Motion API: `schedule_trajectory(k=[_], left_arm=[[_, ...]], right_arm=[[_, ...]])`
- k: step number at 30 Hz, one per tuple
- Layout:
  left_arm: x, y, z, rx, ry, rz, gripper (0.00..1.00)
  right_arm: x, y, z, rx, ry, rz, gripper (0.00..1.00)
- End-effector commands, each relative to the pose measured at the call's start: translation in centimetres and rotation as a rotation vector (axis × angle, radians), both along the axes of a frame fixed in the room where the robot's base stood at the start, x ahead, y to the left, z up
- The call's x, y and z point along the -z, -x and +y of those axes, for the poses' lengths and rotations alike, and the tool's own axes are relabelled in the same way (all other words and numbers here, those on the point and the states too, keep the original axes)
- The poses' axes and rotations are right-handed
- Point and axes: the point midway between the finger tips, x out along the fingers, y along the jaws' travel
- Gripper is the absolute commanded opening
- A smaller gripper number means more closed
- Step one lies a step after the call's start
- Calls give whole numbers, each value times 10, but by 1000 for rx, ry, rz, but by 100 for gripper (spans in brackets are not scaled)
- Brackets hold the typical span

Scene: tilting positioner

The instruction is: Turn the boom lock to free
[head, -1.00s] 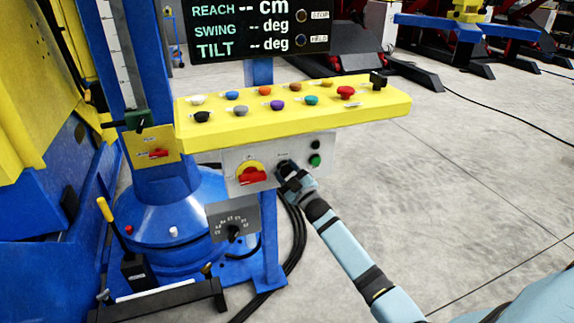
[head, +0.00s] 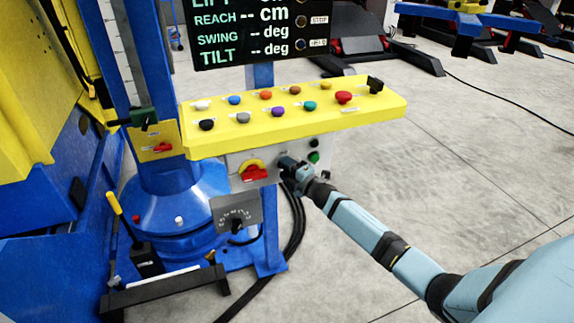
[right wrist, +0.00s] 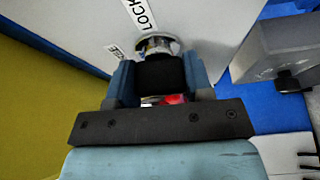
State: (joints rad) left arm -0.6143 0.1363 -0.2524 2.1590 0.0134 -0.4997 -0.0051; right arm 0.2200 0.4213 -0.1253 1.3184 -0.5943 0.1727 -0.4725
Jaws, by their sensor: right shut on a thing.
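A black knob (right wrist: 160,72) on a silver round collar sits on a light grey panel face, beside a white label reading "LOCK" and a second label that I cannot fully read. My right gripper (right wrist: 162,84) has one finger on each side of the knob and is shut on it. In the head view my right gripper (head: 287,163) is at the grey panel (head: 237,164) under the yellow console, and it hides most of the knob. The knob's pointing direction is not clear. My left gripper is not in view.
The yellow console (head: 290,130) with several coloured knobs overhangs just above. A red rotary switch (head: 255,173) is left of my gripper; a green button (head: 314,157) is to its right. A dial box (head: 236,212) hangs below left.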

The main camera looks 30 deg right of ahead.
Motion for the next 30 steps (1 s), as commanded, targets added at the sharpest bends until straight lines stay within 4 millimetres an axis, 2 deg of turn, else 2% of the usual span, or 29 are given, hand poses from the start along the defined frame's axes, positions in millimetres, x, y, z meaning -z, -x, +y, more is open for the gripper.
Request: schedule_trajectory(k=[9,22,23,26,30], left_arm=[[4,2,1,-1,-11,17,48],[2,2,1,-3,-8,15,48],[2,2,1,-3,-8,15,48],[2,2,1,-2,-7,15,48],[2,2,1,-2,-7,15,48]], right_arm=[[-2,-1,-2,3,81,18,23],[-2,-1,-2,3,90,18,23],[-2,-1,-2,3,90,18,49],[-2,-1,-2,3,89,19,72],[-1,-1,-1,2,88,20,72]])
